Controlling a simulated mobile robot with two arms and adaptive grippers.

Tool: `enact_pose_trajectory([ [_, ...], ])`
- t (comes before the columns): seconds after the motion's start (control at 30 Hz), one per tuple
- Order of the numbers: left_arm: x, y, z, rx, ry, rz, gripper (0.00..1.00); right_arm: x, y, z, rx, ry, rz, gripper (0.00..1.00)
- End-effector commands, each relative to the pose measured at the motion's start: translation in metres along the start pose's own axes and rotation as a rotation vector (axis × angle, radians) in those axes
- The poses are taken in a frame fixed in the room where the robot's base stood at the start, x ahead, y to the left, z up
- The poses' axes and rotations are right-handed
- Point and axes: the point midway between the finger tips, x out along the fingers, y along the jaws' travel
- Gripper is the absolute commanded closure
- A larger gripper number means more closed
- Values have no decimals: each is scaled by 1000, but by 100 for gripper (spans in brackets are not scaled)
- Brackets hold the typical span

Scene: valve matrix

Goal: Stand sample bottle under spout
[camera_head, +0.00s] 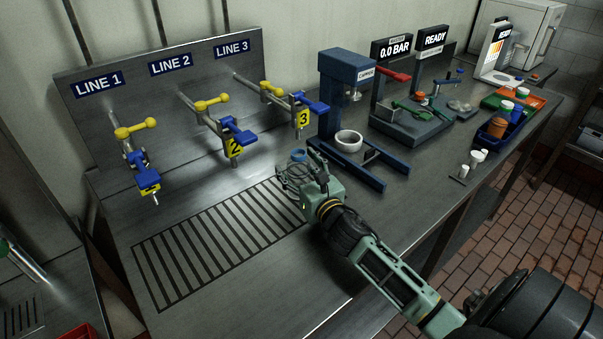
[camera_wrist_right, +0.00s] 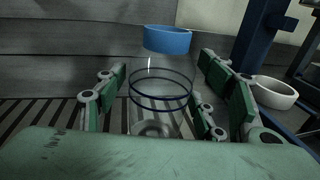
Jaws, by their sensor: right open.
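A clear sample bottle (camera_wrist_right: 160,112) with a blue top (camera_wrist_right: 167,39) stands upright between the open fingers of my right gripper (camera_wrist_right: 158,108). The fingers lie on both sides of it; contact is not clear. In the head view the bottle's blue top (camera_head: 298,155) shows just past my right gripper (camera_head: 304,180), at the right end of the slotted drip grate (camera_head: 215,235). The LINE 3 spout (camera_head: 299,132) is behind it; the LINE 2 spout (camera_head: 235,161) and LINE 1 spout (camera_head: 154,197) are to the left. I cannot tell whether the bottle is under a spout.
A blue capper stand (camera_head: 347,85) with a white ring (camera_head: 349,141) on its base is close right of my right gripper. Yellow valve handles (camera_head: 136,129) stick out from the panel. Further right are a gauge station (camera_head: 412,125) and a blue bin (camera_head: 494,132). The bench front is clear.

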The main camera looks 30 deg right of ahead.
Motion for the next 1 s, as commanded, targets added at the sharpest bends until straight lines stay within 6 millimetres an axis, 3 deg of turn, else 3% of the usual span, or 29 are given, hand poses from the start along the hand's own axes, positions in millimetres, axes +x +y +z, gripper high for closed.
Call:
enact_pose_trajectory([
  [0.17, 3, 0, 0, -1, 0, 0, 100, -20, 0, -1, -2, 2, 1, 37],
  [0.6, 17, 0, 2, -2, 0, 0, 100, -104, 0, -1, 0, 1, -1, 37],
  [0.8, 19, 0, 2, -3, 0, 0, 100, -119, 0, 2, 0, -1, -1, 37],
  [1.0, 19, 0, 2, -3, -1, -1, 100, -120, 0, 3, 0, -2, -1, 37],
])
